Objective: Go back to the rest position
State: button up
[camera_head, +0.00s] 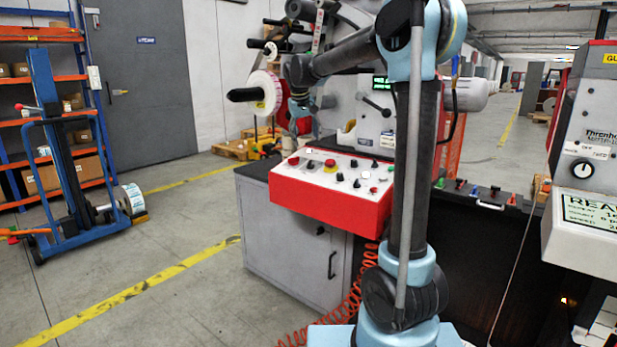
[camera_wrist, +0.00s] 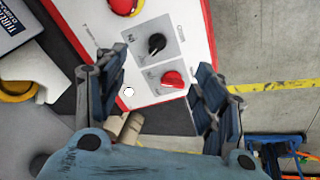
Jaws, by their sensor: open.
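My gripper (camera_head: 299,112) hangs above the left back part of the red-edged control panel (camera_head: 290,190) in the head view, in front of the label rewinder (camera_head: 375,122). In the wrist view its two blue-and-black fingers (camera_wrist: 160,95) are spread apart, with nothing held between them. Beyond the fingertips the wrist view shows the panel face (camera_wrist: 178,30) with a black knob (camera_wrist: 157,43) and a red button (camera_wrist: 172,79). My arm stands upright in the head view and hides part of the rewinder and panel.
A grey cabinet (camera_head: 285,245) stands under the panel. A white reel (camera_head: 265,92) is close to the left of my gripper. A blue lift trolley (camera_head: 70,170) and shelving (camera_head: 40,40) stand at left. A grey console (camera_head: 590,150) is at right.

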jog(key=s+d+f+m+g, duration=0.1)
jog(key=s+d+f, duration=0.3)
jog(key=s+d, duration=0.55)
jog(key=s+d+f+m, duration=0.1)
jog(key=s+d+f, duration=0.35)
jog(key=s, duration=0.75)
jog(key=s+d+f, duration=0.3)
jog(key=s+f, duration=0.5)
jog(key=s, duration=0.2)
jog(key=s+d+f+m+y, duration=0.1)
jog(key=s+d+f, duration=0.3)
jog(key=s+f, duration=0.4)
jog(key=s, duration=0.3)
jog(key=shift+d+f+m, duration=0.15)
jog(key=shift+f+m, duration=0.15)
jog(key=shift+f, duration=0.05)
jog(key=shift+w+f, duration=0.2)
jog(key=shift+w, duration=0.2)
